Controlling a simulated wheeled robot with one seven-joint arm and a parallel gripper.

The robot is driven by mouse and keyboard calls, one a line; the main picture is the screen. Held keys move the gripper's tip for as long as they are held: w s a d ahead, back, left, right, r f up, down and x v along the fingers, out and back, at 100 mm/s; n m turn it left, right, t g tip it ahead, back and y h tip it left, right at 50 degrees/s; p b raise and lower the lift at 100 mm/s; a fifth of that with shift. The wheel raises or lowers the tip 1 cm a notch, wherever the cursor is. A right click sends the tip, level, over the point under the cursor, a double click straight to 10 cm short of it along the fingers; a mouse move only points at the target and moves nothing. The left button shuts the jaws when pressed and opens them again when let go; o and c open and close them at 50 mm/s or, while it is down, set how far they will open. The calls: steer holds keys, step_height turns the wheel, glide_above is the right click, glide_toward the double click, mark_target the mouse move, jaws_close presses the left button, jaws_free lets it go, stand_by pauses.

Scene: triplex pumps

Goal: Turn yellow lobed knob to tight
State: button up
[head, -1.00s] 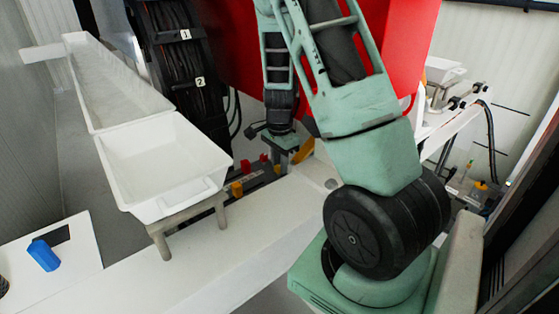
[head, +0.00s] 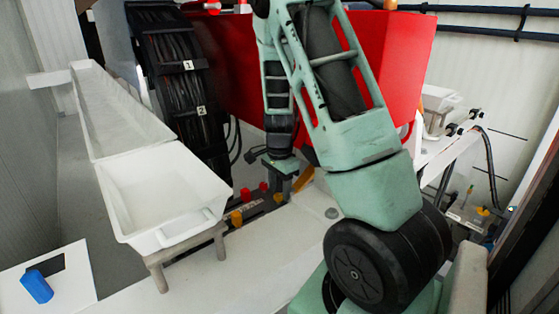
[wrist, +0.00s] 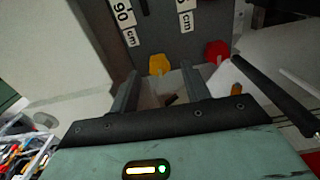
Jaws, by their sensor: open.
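A yellow lobed knob (wrist: 158,64) stands at the foot of a grey panel in the wrist view. My gripper (wrist: 160,71) is open, with one finger on each side of the knob in the picture. The knob shows beyond the fingertips, and I see no contact. In the head view my gripper (head: 284,189) points down beside a row of small red and yellow-orange knobs. A yellow-orange knob (head: 278,197) shows close to it there, but I cannot tell whether it is the same one. The knob's setting cannot be read.
A red knob (wrist: 217,51) is just right of the yellow one in the wrist view. A dark bar (wrist: 270,92) runs along the right. In the head view a white tray (head: 160,238) stands left of the knobs, with a red housing (head: 225,65) behind.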

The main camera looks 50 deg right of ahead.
mark_target(280, 195)
step_height(280, 195, up, 16)
stand_by(0.4)
stand_by(0.4)
